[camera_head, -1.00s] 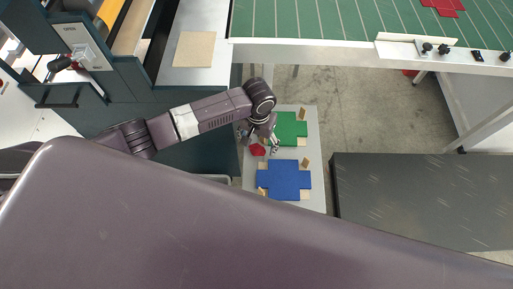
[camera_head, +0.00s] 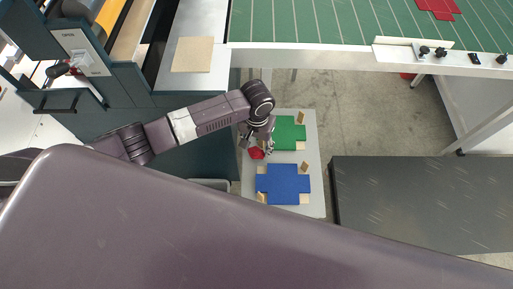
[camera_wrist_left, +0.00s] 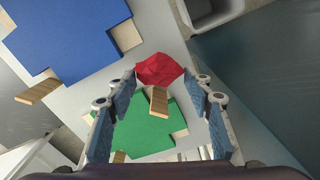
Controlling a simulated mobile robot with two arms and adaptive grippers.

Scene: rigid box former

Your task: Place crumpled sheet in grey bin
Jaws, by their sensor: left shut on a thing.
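The crumpled sheet (camera_head: 256,153) is red. It also shows in the left wrist view (camera_wrist_left: 160,69), between the fingertips. My left gripper (camera_head: 257,146) is shut on it, above the left edge of a light grey table; its fingers show in the left wrist view (camera_wrist_left: 162,80). The grey bin (camera_wrist_left: 206,20) is at the top of the left wrist view, beyond the table edge and apart from the sheet. In the head view only part of its rim (camera_head: 210,182) shows, the rest hidden behind my body. My right gripper is not in view.
The light grey table (camera_head: 314,160) carries a blue cross-shaped sheet (camera_head: 284,184), a green one (camera_head: 288,133) and small wooden pieces (camera_head: 303,166). A dark grey surface (camera_head: 420,200) stands to the right. A dark machine (camera_head: 120,105) stands on the left.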

